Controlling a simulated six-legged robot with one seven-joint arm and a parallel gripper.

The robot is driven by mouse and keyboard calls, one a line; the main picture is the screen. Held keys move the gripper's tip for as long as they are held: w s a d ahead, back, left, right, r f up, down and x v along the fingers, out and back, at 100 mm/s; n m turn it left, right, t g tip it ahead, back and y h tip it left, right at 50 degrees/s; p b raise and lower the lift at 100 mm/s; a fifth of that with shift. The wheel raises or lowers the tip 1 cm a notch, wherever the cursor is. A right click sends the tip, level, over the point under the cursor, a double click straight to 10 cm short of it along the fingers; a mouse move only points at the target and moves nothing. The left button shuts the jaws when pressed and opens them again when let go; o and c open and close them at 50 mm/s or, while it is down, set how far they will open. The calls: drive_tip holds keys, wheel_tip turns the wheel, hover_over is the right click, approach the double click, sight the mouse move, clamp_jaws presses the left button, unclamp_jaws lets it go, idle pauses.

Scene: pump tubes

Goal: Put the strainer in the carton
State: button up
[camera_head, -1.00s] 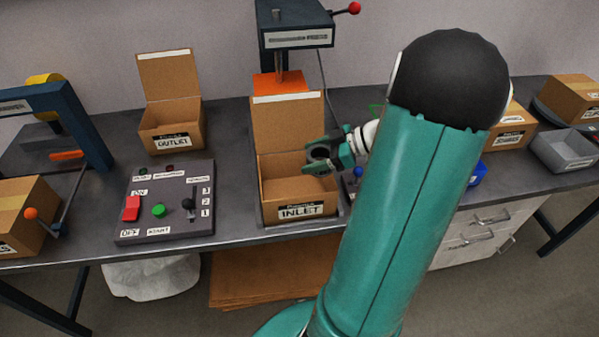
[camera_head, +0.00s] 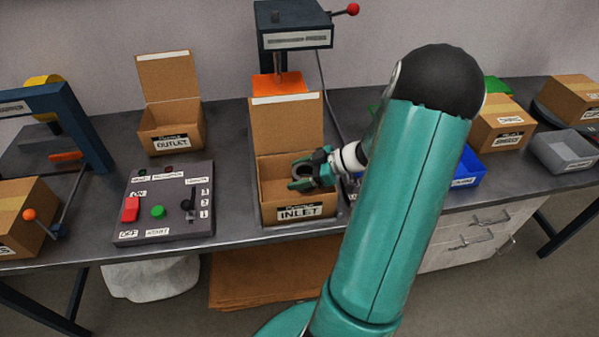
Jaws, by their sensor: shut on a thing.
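The open INLET carton (camera_head: 285,212) stands at the front middle of the table, its lid raised at the back. My gripper (camera_head: 302,172) is over the carton's opening, toward its right side, with its fingers pointing left. A second open carton, marked OUTLET (camera_head: 172,143), stands farther back on the left.
A control box (camera_head: 165,205) with buttons and a lever stands left of the INLET carton. A press (camera_head: 292,38) rises behind it. A blue bin (camera_head: 467,172), a grey bin (camera_head: 565,152) and closed cartons (camera_head: 503,123) are on the right. My arm hides part of the table.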

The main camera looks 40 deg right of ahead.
drive_tip(key=shift+f, duration=0.45)
drive_tip(key=o, duration=1.1)
drive_tip(key=shift+s+f, duration=0.1)
drive_tip(key=shift+f, duration=0.05)
